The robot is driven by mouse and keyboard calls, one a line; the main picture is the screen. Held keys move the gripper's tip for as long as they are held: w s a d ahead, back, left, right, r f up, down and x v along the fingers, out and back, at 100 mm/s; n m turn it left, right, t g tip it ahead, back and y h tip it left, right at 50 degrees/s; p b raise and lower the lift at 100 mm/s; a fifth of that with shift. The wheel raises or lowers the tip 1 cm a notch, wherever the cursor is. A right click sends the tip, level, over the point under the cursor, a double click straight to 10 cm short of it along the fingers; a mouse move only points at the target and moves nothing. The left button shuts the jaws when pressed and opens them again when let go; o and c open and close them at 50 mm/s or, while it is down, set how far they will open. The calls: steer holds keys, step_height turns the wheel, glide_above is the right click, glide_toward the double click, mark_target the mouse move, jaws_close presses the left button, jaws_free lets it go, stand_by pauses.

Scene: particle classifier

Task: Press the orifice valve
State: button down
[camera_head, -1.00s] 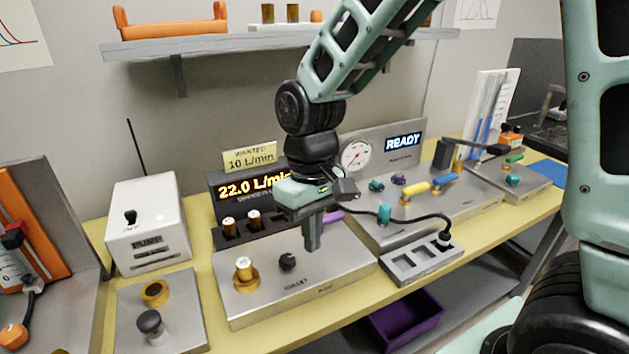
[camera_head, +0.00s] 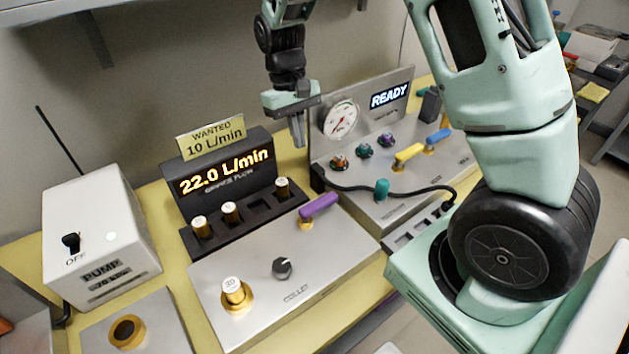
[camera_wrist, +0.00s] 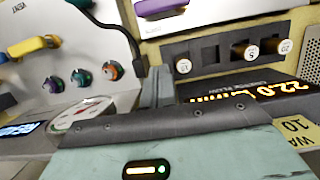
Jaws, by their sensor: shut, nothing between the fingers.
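No readable label marks the orifice valve, so I cannot tell for sure which control it is. A purple lever (camera_head: 320,205) on a brass base sits at the back right of the collet plate (camera_head: 335,262); it also shows at the top of the wrist view (camera_wrist: 160,7). The panel to the right carries a yellow lever (camera_head: 409,154), a blue lever (camera_head: 438,136) and a teal knob (camera_head: 381,189). My gripper (camera_head: 299,143) is shut and empty. It points down behind the purple lever, between the flow display and the gauge, apart from the lever.
The flow display (camera_head: 222,178) reads 22.0 L/min under a "WANTED 10 L/min" sign (camera_head: 210,136). Numbered brass plugs (camera_head: 230,212) stand in its rack. A round gauge (camera_head: 341,119) is close right of my gripper. A black cable (camera_head: 390,191) crosses the right panel. The pump box (camera_head: 97,240) is at left.

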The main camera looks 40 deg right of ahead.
mark_target(319, 207)
steer(key=s+f, duration=0.1)
steer(key=f, duration=0.2)
steer(key=s+f+p, duration=0.1)
steer(key=s+f, duration=0.1)
steer(key=f, duration=0.1)
steer(key=s+f+p, duration=0.1)
steer(key=s+f, duration=0.1)
steer(key=f, duration=0.1)
steer(key=shift+s+f, duration=0.2)
steer(key=shift+s, duration=0.05)
steer(key=shift+s+f+p, duration=0.15)
steer(key=shift+s+p, duration=0.15)
steer(key=shift+s, duration=0.25)
